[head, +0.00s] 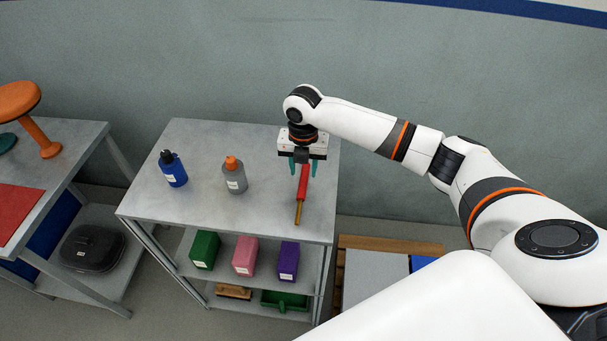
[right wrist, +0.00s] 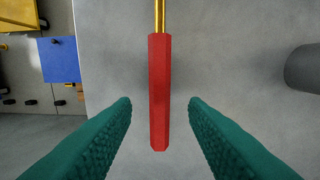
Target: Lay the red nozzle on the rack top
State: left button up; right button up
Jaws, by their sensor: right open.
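The red nozzle (head: 303,184) with a brass-coloured tip lies on the rack top (head: 205,203), near its right edge. In the right wrist view the nozzle (right wrist: 159,90) lies between the green fingers, with a gap on each side. My right gripper (head: 302,168) is open over the rear end of the nozzle in the head view. The open fingers (right wrist: 160,104) do not touch the nozzle in the wrist view. My left gripper is not in view.
A blue bottle (head: 173,169) and a grey bottle with an orange cap (head: 234,177) stand on the rack top to the left. Green (head: 204,250), pink (head: 245,256) and purple (head: 289,261) boxes sit on the shelf below. A workbench (head: 62,170) stands at left.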

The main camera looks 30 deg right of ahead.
aim_at(304, 179)
notch_tip(304, 179, up, 9)
jog(key=b, duration=0.1)
jog(key=shift+f, duration=0.2)
dwell(0.5)
